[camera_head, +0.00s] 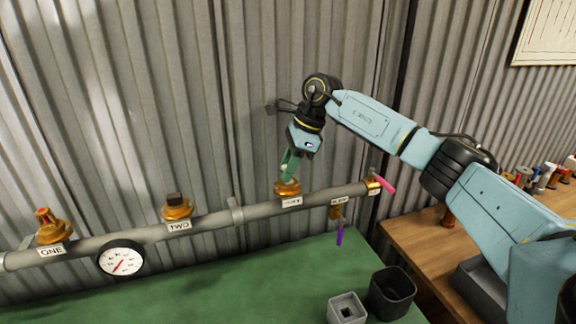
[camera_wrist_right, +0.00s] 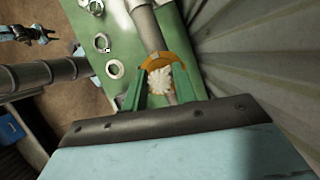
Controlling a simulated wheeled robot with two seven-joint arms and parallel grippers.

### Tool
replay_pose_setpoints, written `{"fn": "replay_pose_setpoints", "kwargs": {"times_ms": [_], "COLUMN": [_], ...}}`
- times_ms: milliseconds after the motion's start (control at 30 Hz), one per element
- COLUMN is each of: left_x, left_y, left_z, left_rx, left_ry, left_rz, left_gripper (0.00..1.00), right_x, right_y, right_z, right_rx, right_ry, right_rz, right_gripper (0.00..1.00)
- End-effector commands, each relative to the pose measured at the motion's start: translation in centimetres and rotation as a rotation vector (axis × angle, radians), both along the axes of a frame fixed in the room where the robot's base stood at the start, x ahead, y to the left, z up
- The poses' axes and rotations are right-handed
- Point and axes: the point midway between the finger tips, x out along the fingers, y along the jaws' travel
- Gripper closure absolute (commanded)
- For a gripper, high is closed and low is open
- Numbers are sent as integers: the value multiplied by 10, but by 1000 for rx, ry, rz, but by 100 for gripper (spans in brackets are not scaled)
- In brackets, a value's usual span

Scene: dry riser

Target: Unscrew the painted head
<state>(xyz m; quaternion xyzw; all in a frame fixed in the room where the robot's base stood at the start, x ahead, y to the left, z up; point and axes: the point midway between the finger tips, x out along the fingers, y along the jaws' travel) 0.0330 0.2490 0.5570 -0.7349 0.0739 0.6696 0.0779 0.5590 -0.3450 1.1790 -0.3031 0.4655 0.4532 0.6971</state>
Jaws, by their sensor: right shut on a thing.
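My right gripper (camera_head: 289,172) points down over the brass valve (camera_head: 287,189) at the third station of the grey pipe. Its green fingers are shut on a pale, toothed head (camera_wrist_right: 160,80), which sits above the orange-brass collar (camera_wrist_right: 176,58) in the right wrist view. The fingers hide this head in the head view. The first valve, labelled ONE, has a red head (camera_head: 42,214). The valve labelled TWO has a dark, square head (camera_head: 174,199). What looks like part of my left arm (camera_wrist_right: 28,32) shows small at the upper left of the wrist view; its jaws are unclear.
The grey pipe (camera_head: 205,218) runs along the corrugated wall, with a pressure gauge (camera_head: 121,259) below it. A pink lever (camera_head: 384,185) and a purple lever (camera_head: 339,236) are at its right end.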

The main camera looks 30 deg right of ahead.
Motion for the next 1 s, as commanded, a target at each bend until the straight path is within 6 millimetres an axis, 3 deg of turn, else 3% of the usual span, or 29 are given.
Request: {"fn": "replay_pose_setpoints", "kwargs": {"times_ms": [400,733,767,900,1000], "left_x": [0,0,0,0,-1], "left_y": [0,0,0,0,0], "left_z": [11,11,11,11,11], "left_rx": [0,0,0,0,0], "left_ry": [0,1,1,1,1], "left_rz": [0,0,0,0,0], "left_gripper": [64,64,64,64,64], "right_x": [1,1,1,1,1], "right_y": [0,-1,-1,0,0], "right_z": [2,1,1,1,1], "right_rx": [0,0,0,0,0], "right_ry": [1,1,1,0,0], "right_rz": [417,474,474,473,473], "right_gripper": [99,99,71,52,51]}}
